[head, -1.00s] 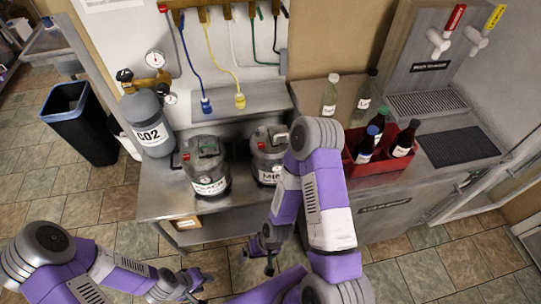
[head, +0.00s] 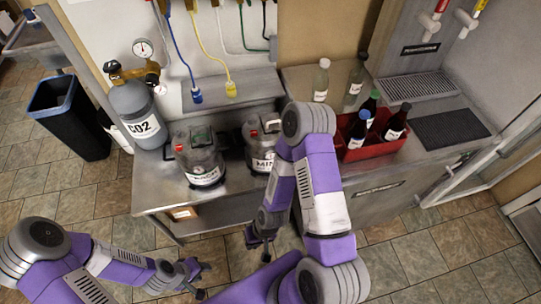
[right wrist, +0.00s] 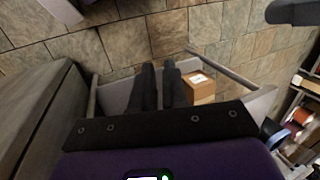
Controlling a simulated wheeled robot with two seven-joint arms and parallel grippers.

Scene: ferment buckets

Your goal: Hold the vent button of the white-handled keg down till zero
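Two steel kegs stand on the metal counter: the left keg (head: 199,158) has a red piece and a dark handle on its lid. The right keg (head: 258,152) also has a red piece, and its right side is hidden by my right arm. Handle colours and the vent buttons are too small to tell surely. My right gripper (head: 260,243) hangs in front of and below the counter edge, touching no keg. In the right wrist view its two dark fingers (right wrist: 160,85) are nearly together with nothing between them. My left gripper (head: 201,279) is low at front, fingers apart, empty.
A grey CO2 cylinder (head: 138,112) with gauges stands left of the kegs. A red crate (head: 352,152) of bottles is right of my right arm. Hoses hang behind the kegs. A cardboard box (right wrist: 201,86) sits on the shelf below. A dark bin (head: 66,118) stands left.

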